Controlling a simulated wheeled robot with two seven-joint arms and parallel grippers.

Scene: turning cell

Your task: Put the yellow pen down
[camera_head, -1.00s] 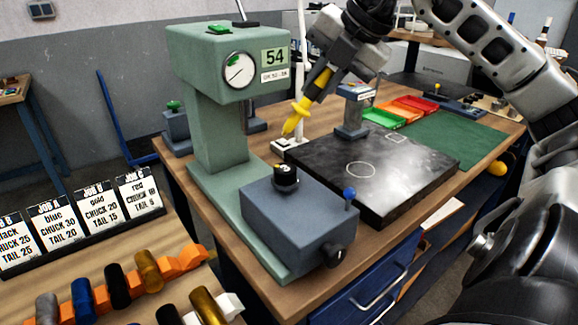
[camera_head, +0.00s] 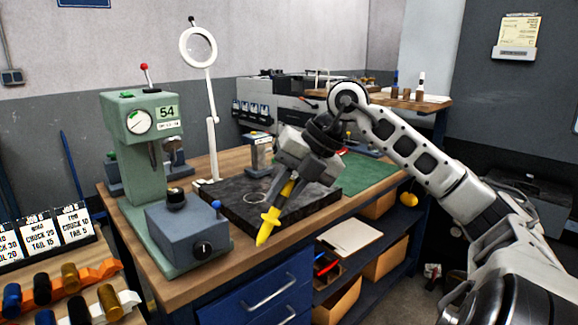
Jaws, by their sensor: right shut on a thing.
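The yellow pen (camera_head: 271,219) is a thick yellow tool with a flange near its pointed lower end. My right gripper (camera_head: 287,187) is shut on its upper part and holds it tilted, tip down. In the picture the pen overlaps the front edge of the black slab (camera_head: 318,203) and the workbench front; I cannot tell the exact height of its tip, but no contact shows. The gripper hides part of the slab and whatever lies behind. My left gripper is not in view.
A green press (camera_head: 144,180) with a grey box (camera_head: 187,235) stands at the bench's left. A ring magnifier (camera_head: 198,47) rises behind the slab. A green mat (camera_head: 366,170) lies to the right. Drawers (camera_head: 262,300) and a shelf with a clipboard (camera_head: 348,236) sit below.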

